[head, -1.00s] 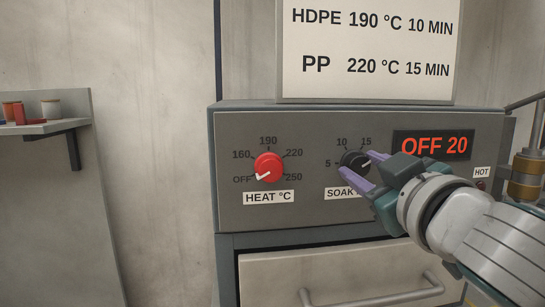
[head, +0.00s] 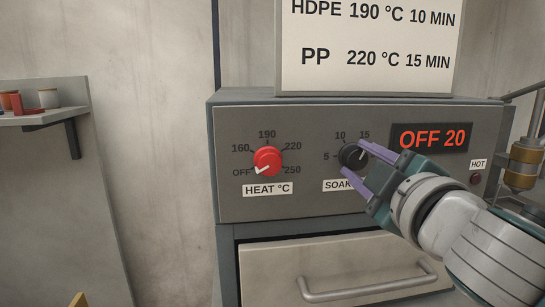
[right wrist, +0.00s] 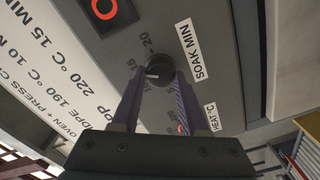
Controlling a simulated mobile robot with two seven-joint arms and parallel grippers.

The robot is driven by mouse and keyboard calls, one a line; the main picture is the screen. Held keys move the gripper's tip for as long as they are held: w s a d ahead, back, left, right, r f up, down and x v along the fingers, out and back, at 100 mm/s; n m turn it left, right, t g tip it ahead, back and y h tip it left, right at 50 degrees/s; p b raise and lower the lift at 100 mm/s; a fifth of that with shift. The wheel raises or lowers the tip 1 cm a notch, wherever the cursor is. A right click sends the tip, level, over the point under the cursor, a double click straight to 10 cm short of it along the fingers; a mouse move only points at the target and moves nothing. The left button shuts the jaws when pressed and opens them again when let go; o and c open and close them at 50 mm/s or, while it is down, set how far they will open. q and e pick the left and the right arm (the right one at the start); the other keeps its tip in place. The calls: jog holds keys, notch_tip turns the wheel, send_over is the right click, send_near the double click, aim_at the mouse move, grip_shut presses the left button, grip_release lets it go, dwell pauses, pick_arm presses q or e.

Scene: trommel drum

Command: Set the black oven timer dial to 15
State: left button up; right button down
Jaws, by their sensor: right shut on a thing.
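The black timer dial (head: 350,158) sits on the oven front above the SOAK label, with 5, 10 and 15 printed around it. Its white pointer aims up and to the right in the head view. My right gripper (head: 364,167) reaches in from the right with its purple fingers shut on the dial. In the right wrist view the dial (right wrist: 158,66) is between the fingertips, and its pointer aims left, near the 15. Part of the scale is hidden by the fingers. The red display (head: 433,138) reads OFF 20. My left gripper is not in view.
The red HEAT dial (head: 267,161) is left of the timer dial and points to OFF. A drawer handle (head: 365,288) sticks out below. A sign (head: 365,45) stands on the oven. A shelf (head: 40,116) with small items is at the left.

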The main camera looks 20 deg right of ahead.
dwell(0.3)
jog(key=shift+c, duration=2.1)
grip_release()
jog(key=b+v, duration=0.1)
jog(key=v, duration=0.9)
jog(key=shift+b, duration=0.4)
jog(key=shift+d, duration=0.1)
